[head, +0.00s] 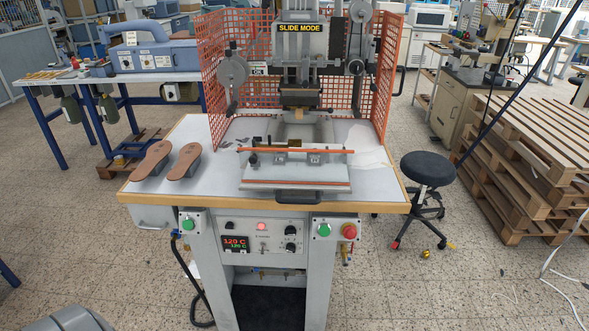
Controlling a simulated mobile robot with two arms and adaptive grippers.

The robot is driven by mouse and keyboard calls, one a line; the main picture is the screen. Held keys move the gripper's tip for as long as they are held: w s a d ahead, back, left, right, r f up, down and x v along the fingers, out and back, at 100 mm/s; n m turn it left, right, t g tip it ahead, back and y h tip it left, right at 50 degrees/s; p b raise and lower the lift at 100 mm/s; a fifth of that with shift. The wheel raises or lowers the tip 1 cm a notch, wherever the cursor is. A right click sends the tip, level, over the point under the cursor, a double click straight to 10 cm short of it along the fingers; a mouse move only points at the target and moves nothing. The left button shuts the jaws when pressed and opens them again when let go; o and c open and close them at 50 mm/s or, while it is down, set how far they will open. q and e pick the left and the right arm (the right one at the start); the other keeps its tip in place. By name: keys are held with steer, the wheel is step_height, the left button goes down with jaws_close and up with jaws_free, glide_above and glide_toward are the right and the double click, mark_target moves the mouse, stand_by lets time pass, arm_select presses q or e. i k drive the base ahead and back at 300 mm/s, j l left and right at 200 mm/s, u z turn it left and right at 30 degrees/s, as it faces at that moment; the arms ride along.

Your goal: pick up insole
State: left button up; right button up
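Two brown insoles lie side by side on the left part of the machine's white table top. The left insole (152,160) is nearer the table's left edge, and the right insole (185,162) is just beside it. Neither of my grippers shows in the head view, and nothing touches the insoles.
A black stool (428,168) and stacked pallets (530,160) stand at right. The floor in front is mostly clear.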

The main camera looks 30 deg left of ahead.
mark_target(156, 153)
steer(key=u, duration=2)
